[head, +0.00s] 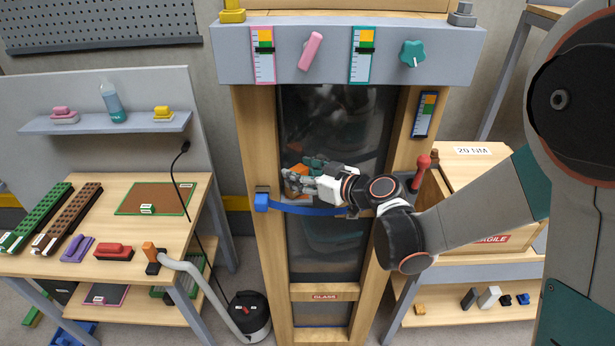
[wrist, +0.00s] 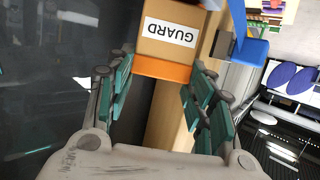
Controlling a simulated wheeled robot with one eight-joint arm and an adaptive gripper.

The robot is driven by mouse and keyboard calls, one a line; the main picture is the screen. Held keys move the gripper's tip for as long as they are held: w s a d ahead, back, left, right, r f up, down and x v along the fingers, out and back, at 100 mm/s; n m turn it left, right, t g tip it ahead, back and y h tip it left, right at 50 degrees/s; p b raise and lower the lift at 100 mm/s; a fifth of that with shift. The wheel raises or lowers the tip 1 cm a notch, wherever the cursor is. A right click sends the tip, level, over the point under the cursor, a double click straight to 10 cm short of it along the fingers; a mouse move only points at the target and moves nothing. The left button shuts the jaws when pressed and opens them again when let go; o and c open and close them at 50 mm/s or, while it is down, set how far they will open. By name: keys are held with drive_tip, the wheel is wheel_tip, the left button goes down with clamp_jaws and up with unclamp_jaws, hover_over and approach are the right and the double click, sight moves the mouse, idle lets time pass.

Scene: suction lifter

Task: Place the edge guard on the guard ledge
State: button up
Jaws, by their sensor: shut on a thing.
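The edge guard, an orange piece (wrist: 163,70), sits between my gripper's fingertips (wrist: 160,74) in the wrist view, and the fingers are shut on it. In the head view it is a small orange patch (head: 296,184) at the tips of my gripper (head: 303,178), in front of the dark glass near the left wooden post. A tan block with an upside-down GUARD label (wrist: 171,33) lies directly beyond the orange part. I take it for the guard ledge, but I cannot tell whether the two touch or are one piece.
A blue strap (head: 305,209) crosses the glass just below my gripper, from a blue block (head: 262,199) on the left post. A red-knobbed lever (head: 421,170) stands to the right. The left workbench (head: 130,270) holds several tools.

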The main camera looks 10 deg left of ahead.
drive_tip(key=shift+w+f, duration=0.45)
drive_tip(key=shift+s+a+r, duration=0.15)
drive_tip(key=shift+s, duration=0.2)
drive_tip(key=o, duration=1)
drive_tip(key=shift+w+f, duration=0.2)
drive_tip(key=shift+o, duration=0.2)
drive_tip(key=shift+s, duration=0.1)
drive_tip(key=shift+r, duration=0.25)
drive_tip(key=v, duration=1.2)
drive_tip(key=shift+p, duration=0.45)
